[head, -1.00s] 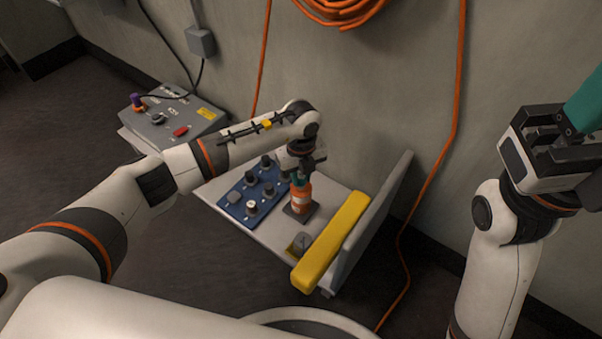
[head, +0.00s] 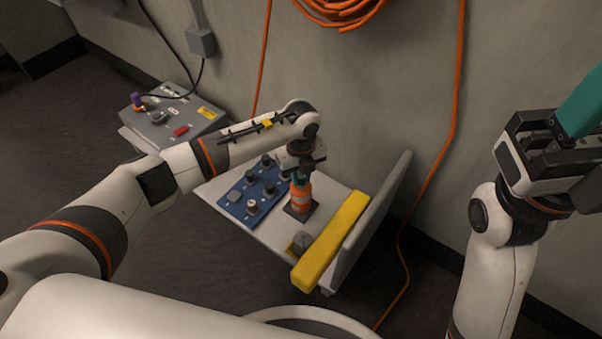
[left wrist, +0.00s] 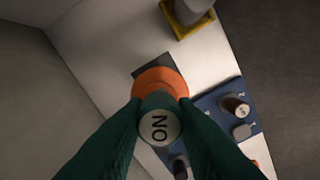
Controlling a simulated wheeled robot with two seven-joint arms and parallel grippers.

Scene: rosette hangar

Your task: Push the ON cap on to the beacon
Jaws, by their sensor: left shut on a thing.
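The beacon (head: 300,199) is orange with a pale band and stands upright on a dark square plate on the bench; its orange top also shows in the left wrist view (left wrist: 162,79). My left gripper (head: 301,178) points down over the beacon. Its green fingers are shut on the ON cap (left wrist: 159,127), whose pale round face reads ON. The cap is in line with the beacon's top; I cannot tell whether it is seated or just touching. My right gripper (head: 572,140) is raised at the right, away from the bench, its fingertips out of frame.
A blue panel with several knobs (head: 249,197) lies left of the beacon. A yellow bar (head: 331,243) and a grey upright board (head: 373,222) stand to the right. A grey knob in a yellow frame (head: 300,243) is in front. A grey control box (head: 172,117) is further left.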

